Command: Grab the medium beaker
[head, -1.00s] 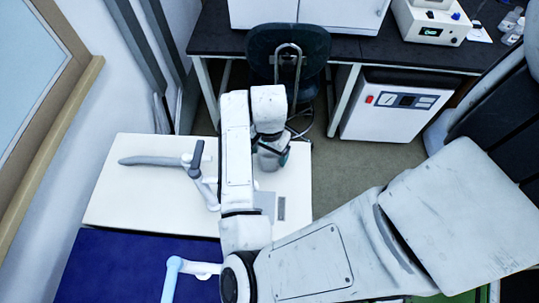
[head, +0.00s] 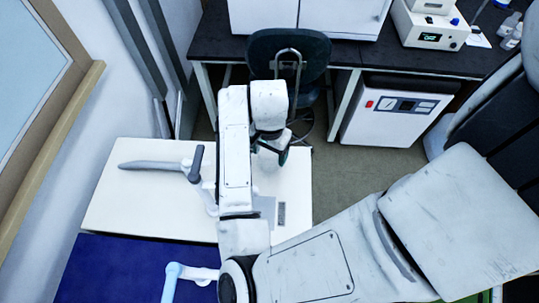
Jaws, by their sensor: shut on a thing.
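My gripper (head: 271,149) is above the far right part of the white bench top (head: 130,205), partly hidden behind my own wrist. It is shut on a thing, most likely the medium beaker. Only a faint, pale, see-through shape shows just below the fingers, so the beaker's outline and size cannot be made out. I cannot tell from this view whether it is clear of the bench top.
A grey and white jointed fixture (head: 197,170) stands on the bench top left of my arm. A dark chair (head: 288,52) stands just beyond the bench. A white cabinet unit (head: 392,112) sits under the black counter (head: 345,55). The bench top's left part is mostly free.

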